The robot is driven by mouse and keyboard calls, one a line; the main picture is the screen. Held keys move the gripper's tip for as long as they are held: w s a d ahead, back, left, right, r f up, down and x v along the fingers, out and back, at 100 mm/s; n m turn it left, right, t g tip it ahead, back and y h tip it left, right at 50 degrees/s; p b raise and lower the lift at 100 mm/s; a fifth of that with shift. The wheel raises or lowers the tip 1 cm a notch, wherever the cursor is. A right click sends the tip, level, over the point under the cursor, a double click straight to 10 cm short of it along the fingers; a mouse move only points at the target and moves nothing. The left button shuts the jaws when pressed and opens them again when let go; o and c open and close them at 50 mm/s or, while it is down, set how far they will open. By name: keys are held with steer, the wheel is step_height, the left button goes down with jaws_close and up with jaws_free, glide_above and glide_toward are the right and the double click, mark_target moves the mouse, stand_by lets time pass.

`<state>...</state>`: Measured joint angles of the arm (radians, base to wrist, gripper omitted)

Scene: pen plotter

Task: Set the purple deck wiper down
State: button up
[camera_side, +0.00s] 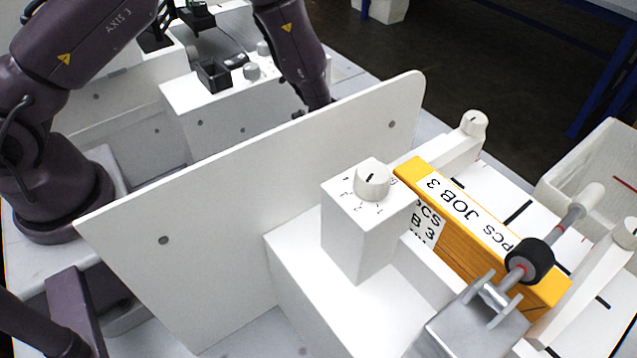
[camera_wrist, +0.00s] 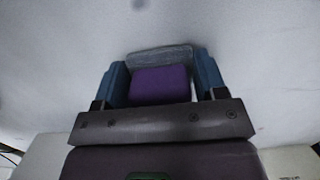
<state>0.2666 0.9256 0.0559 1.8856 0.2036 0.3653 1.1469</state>
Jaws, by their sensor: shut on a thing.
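In the wrist view, the purple deck wiper (camera_wrist: 160,86) sits between the two blue fingers of my gripper (camera_wrist: 160,72). The gripper is shut on it. A grey strip (camera_wrist: 160,57) shows along the wiper's far edge. Beyond it is a plain pale grey surface; I cannot tell whether the wiper touches that surface. In the side view, the end of my arm goes down behind an upright white panel (camera_side: 250,190), so the gripper and the wiper are hidden there.
The white panel separates my arm from the plotter front. In front stand a white block with a dial (camera_side: 372,180), a yellow bar marked JOB 3 (camera_side: 470,215) and a black roller (camera_side: 529,261). Behind the panel is a white console (camera_side: 215,100). A white bin (camera_side: 590,165) is at right.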

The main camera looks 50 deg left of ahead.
steer(key=shift+f, duration=0.15)
steer(key=o, duration=0.9)
steer(key=r, duration=0.4)
steer(key=d+r, duration=0.1)
steer(key=r, duration=0.7)
steer(key=shift+d+r, duration=0.2)
step_height(320, 180, up, 10)
steer(key=s+a+n+t, duration=0.2)
steer(key=a+n, duration=0.1)
steer(key=n, duration=0.2)
steer(key=s+a+r+n+t, duration=0.1)
steer(key=s+r+n, duration=0.3)
steer(key=s, duration=0.1)
steer(key=s+a+r+n+t+h, duration=0.1)
steer(key=s+a+r+n, duration=0.1)
steer(key=s+r+n, duration=0.2)
steer(key=s+a+r+n+t, duration=0.1)
steer(key=s+r+n, duration=0.3)
steer(key=s+n, duration=0.1)
steer(key=shift+s+a+r+t, duration=0.25)
steer(key=shift+s+a+t, duration=0.05)
steer(key=shift+s, duration=0.4)
